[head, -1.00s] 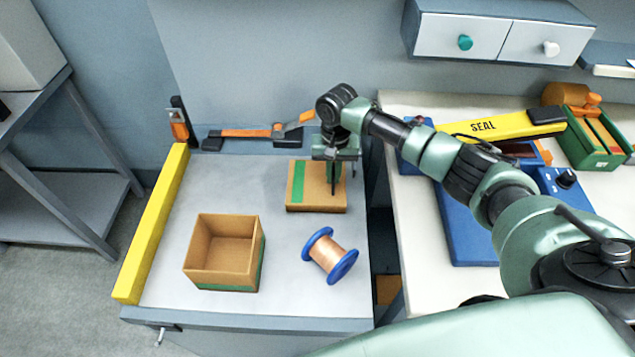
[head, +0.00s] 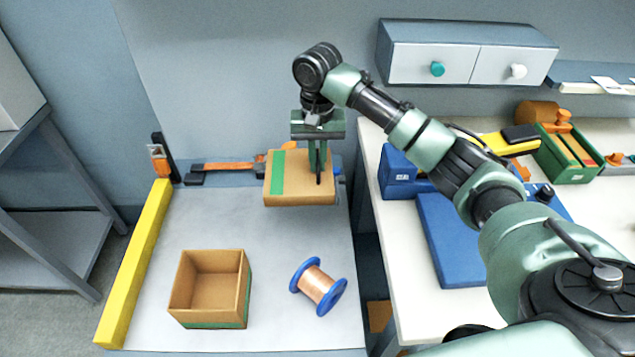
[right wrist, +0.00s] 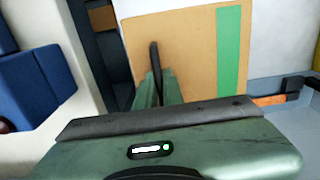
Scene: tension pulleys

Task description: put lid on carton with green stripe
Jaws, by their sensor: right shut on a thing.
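The lid (head: 300,190) is a flat square brown cardboard piece with a green stripe near its left side. My right gripper (head: 319,176) is shut on the lid and holds it raised above the back of the grey table. In the right wrist view the lid (right wrist: 196,58) fills the middle, its green stripe to the right, with the gripper fingers (right wrist: 158,82) at it. The open carton (head: 209,290) stands at the front left of the table, with a green stripe low on its side; its inside looks empty. My left gripper is not in view.
A spool of copper wire with blue flanges (head: 318,286) lies right of the carton. A yellow bar (head: 135,262) runs along the table's left edge. An orange and black tool (head: 228,167) lies at the back. A white bench with blue equipment (head: 452,240) stands on the right.

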